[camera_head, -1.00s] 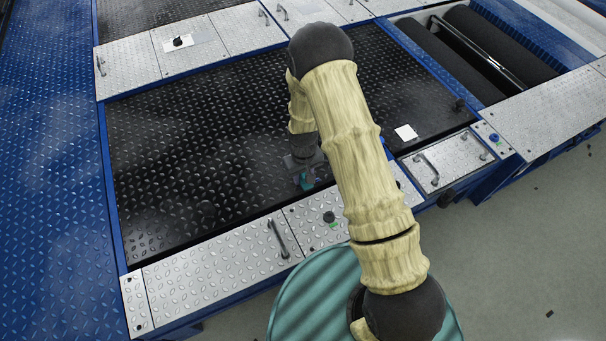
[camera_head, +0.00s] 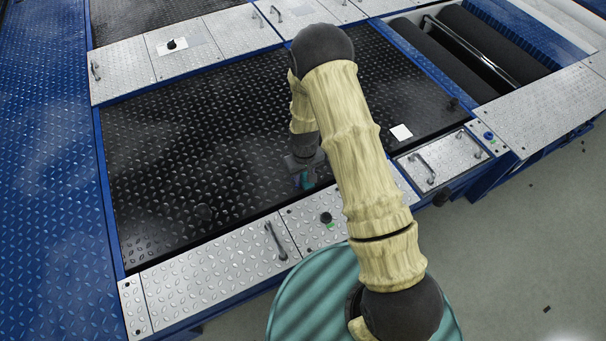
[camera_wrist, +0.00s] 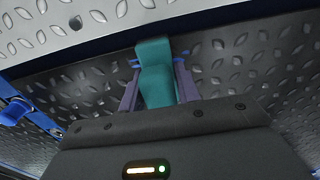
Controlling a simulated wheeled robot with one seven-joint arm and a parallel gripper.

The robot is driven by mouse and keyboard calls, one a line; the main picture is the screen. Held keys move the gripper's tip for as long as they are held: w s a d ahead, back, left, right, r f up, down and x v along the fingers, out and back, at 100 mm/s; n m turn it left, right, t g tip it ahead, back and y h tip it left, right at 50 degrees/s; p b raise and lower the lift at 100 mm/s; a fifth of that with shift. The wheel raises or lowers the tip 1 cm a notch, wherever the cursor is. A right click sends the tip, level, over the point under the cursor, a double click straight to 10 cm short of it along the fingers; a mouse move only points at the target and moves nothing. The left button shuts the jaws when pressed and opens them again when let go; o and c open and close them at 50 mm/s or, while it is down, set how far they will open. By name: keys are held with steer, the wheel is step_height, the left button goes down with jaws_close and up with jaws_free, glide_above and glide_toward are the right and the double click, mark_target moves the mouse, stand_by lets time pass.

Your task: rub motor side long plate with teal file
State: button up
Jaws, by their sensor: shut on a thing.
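My gripper (camera_head: 303,180) is low over the black tread plate (camera_head: 230,150), near its front edge. It is shut on the teal file (camera_wrist: 157,80), held between two purple fingers in the wrist view. The file's far end points towards a silver tread plate (camera_wrist: 225,12) across a dark gap. I cannot tell for sure which plate is the motor side one, nor whether the file touches any surface.
A short silver plate with a black knob (camera_head: 326,218) lies just in front of my gripper. A handled silver cover (camera_head: 441,161) and dark rollers (camera_head: 490,45) are to the right. A white square (camera_head: 401,132) lies on the black plate. Blue tread flooring (camera_head: 45,180) is at left.

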steer(key=shift+d, duration=0.1)
steer(key=shift+w+d+f, duration=0.15)
steer(key=shift+w+d, duration=0.15)
steer(key=shift+d, duration=0.4)
steer(key=shift+a, duration=0.1)
steer(key=shift+s+a+p, duration=0.3)
steer(key=shift+a+p, duration=0.1)
steer(key=shift+a, duration=0.3)
steer(key=shift+s+a, duration=0.4)
steer(key=shift+a, duration=0.35)
steer(key=shift+f, duration=0.1)
